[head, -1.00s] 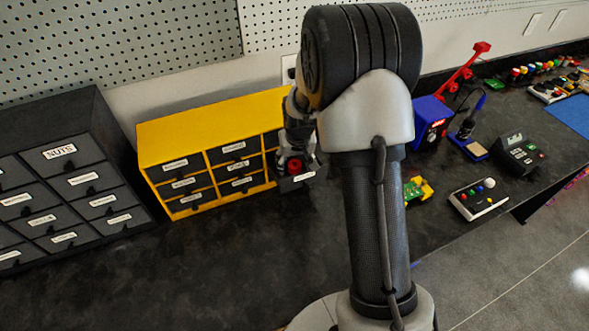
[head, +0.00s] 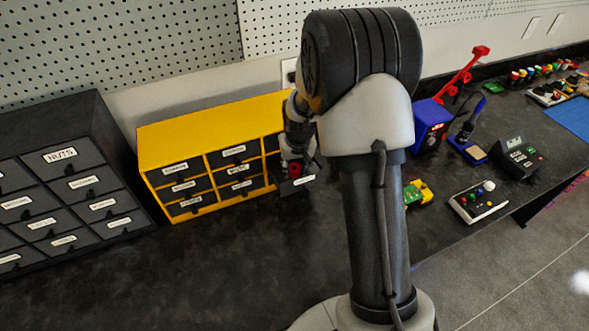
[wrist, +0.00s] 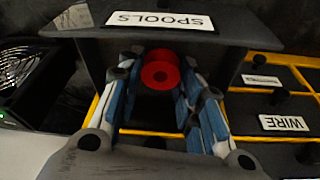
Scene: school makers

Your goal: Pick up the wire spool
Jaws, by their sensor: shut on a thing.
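The red wire spool (wrist: 160,72) sits between the two fingers of my gripper (wrist: 161,63) in the wrist view, and the gripper is shut on it. The spool is at the pulled-out drawer labelled SPOOLS (wrist: 222,32). In the head view the spool (head: 295,170) is a small red spot at my gripper (head: 294,164), just above the open drawer front (head: 297,185). My arm hides part of the cabinet. I cannot tell whether the spool still touches the drawer floor.
The yellow cabinet (head: 195,138) has several small labelled drawers, one marked WIRE (wrist: 283,122). A dark NUTS cabinet (head: 85,120) stands at the left. A blue device (head: 432,120) and a button box (head: 478,201) are at the right. The front of the bench is clear.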

